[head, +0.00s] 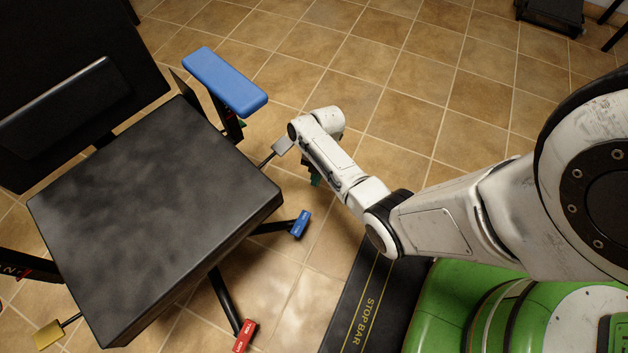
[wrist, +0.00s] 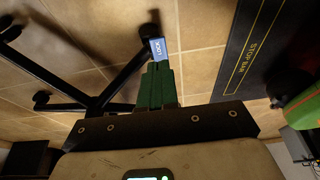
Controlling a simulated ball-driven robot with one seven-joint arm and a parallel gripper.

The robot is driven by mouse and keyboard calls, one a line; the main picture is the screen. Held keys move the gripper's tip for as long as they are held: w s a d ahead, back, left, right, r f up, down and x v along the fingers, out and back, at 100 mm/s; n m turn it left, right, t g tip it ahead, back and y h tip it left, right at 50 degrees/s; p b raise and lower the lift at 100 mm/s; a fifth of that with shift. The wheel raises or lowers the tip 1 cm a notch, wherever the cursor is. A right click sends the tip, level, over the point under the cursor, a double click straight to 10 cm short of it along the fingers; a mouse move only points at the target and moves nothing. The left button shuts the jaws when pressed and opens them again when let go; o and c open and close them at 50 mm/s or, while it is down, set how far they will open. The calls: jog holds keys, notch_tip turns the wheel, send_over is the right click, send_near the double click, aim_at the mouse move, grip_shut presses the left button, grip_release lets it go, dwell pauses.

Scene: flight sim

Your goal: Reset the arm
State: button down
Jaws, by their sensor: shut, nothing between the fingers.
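My gripper shows in the wrist view (wrist: 158,68) with its green fingers together and nothing between them. In the head view my white arm reaches left from the right side, and only a bit of the green fingers (head: 316,180) shows below the wrist. The gripper is just right of the black chair seat (head: 150,190). In the wrist view the blue pedal marked LOCK (wrist: 158,47) appears just beyond the fingertips; I cannot tell whether they touch. The same blue pedal is in the head view (head: 300,224), below the wrist at the end of a chair leg.
A blue armrest (head: 225,80) stands above the seat's far side. A grey paddle (head: 282,146) is close to my wrist. A red pedal (head: 244,335) and a yellow paddle (head: 48,335) are low on the chair. A black STOP BAR mat (head: 355,300) lies nearby.

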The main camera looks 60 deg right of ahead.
jog(key=shift+d+r, duration=0.25)
jog(key=shift+r, duration=0.15)
jog(key=s+a+r+m+t+h, duration=0.1)
jog(key=s+a+r+m+h, duration=0.1)
jog(key=s+a+r+m, duration=0.45)
jog(key=s+a+r+m+h, duration=0.2)
jog(key=s+a+r+m, duration=0.2)
jog(key=a+r+m, duration=0.6)
notch_tip(320, 180, up, 31)
jog(key=d+m+p, duration=0.2)
jog(key=p, duration=2.8)
jog(key=shift+s+d, duration=0.15)
jog(key=shift+d, duration=0.1)
